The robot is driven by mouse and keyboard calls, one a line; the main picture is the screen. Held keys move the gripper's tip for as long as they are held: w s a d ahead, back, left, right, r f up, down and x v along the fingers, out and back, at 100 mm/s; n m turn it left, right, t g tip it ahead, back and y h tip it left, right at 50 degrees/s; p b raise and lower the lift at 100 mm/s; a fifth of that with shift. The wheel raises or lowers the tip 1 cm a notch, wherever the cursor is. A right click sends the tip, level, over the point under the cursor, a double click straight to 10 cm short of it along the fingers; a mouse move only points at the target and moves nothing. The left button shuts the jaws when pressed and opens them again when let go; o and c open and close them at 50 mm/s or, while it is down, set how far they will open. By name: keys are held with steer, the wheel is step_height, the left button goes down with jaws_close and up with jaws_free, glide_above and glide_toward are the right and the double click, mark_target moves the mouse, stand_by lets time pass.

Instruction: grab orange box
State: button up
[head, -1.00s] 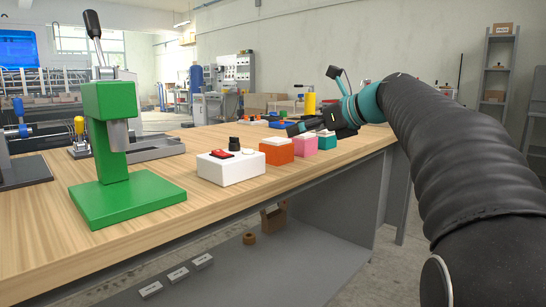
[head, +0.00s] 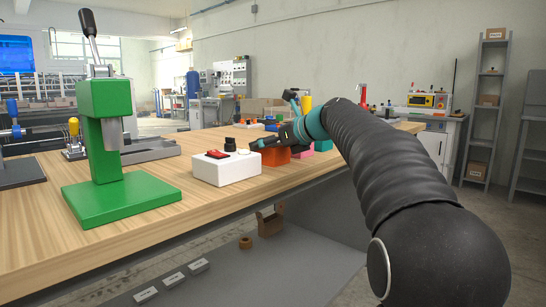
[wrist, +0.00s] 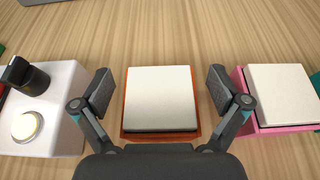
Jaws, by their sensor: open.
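The orange box (wrist: 161,133) has a pale lid and sits on the wooden table. In the wrist view it lies between the two open fingers of my gripper (wrist: 160,95), with a gap on each side. In the head view the orange box (head: 277,156) is partly hidden behind my gripper (head: 272,142), which reaches over it from the right. My gripper is open and holds nothing.
A white box (head: 226,168) with a red switch and a black knob stands left of the orange box. A pink box (wrist: 282,101) stands close on the right. A green press (head: 112,150) stands on the left of the table (head: 50,215).

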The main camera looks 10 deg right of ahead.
steer(key=shift+w+a+f, duration=0.15)
steer(key=shift+w+a, duration=0.1)
steer(key=shift+w, duration=0.05)
steer(key=c, duration=1.3)
steer(key=shift+c, duration=0.2)
